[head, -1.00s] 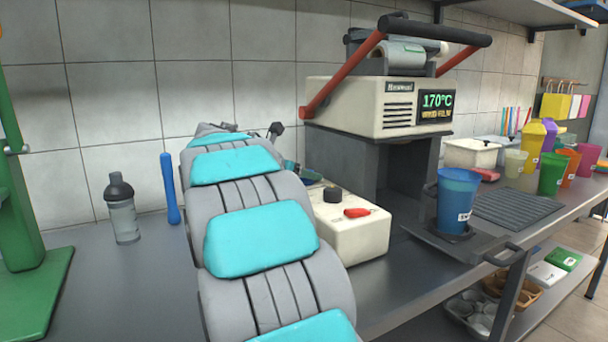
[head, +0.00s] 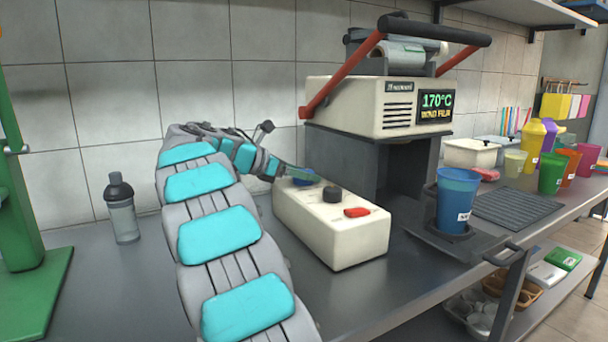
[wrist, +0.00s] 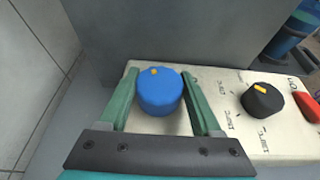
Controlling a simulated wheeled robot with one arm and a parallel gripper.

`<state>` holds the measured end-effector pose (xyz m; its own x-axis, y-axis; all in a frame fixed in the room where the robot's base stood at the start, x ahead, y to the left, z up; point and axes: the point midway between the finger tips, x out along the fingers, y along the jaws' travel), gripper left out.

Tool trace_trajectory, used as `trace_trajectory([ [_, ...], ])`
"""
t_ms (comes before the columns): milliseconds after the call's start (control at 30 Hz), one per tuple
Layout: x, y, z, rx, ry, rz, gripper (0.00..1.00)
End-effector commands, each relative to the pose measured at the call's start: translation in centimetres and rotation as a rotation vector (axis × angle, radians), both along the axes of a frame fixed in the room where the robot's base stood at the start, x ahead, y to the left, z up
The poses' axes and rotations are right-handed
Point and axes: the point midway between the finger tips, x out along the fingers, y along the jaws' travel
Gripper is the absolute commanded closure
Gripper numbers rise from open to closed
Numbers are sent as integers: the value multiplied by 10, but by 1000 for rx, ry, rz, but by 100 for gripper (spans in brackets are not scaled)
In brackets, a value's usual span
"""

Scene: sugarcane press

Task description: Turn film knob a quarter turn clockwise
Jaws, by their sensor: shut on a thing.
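A cream control box (head: 335,232) stands on the bench, carrying a blue knob (wrist: 160,93), a black knob (wrist: 262,101) and a red switch (wrist: 307,106). I cannot read which knob is labelled film. My gripper (wrist: 166,88) has its green fingers on either side of the blue knob and is shut on it. The blue knob's yellow mark is at its far edge, slightly left. In the head view the blue knob (head: 306,180) is partly covered by my gripper. The black knob (head: 332,194) and red switch (head: 357,212) are clear of the fingers.
The sealing machine (head: 378,107), with red lever arms and a lit 170°C display, stands behind the box. A blue cup (head: 457,197) sits in its tray holder at the right. A shaker bottle (head: 121,208) and a green stand (head: 25,255) are at the left.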

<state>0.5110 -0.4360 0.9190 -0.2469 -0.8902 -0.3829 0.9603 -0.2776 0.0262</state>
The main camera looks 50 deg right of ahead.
Motion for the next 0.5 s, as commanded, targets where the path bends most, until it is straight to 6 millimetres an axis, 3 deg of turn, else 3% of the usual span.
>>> trace_trajectory([
  [167,1,0,2,-4,-2,3,90],
  [200,1,0,2,-3,-3,3,30],
  [433,0,0,1,-1,0,2,4],
  [500,0,0,1,-1,0,2,4],
])
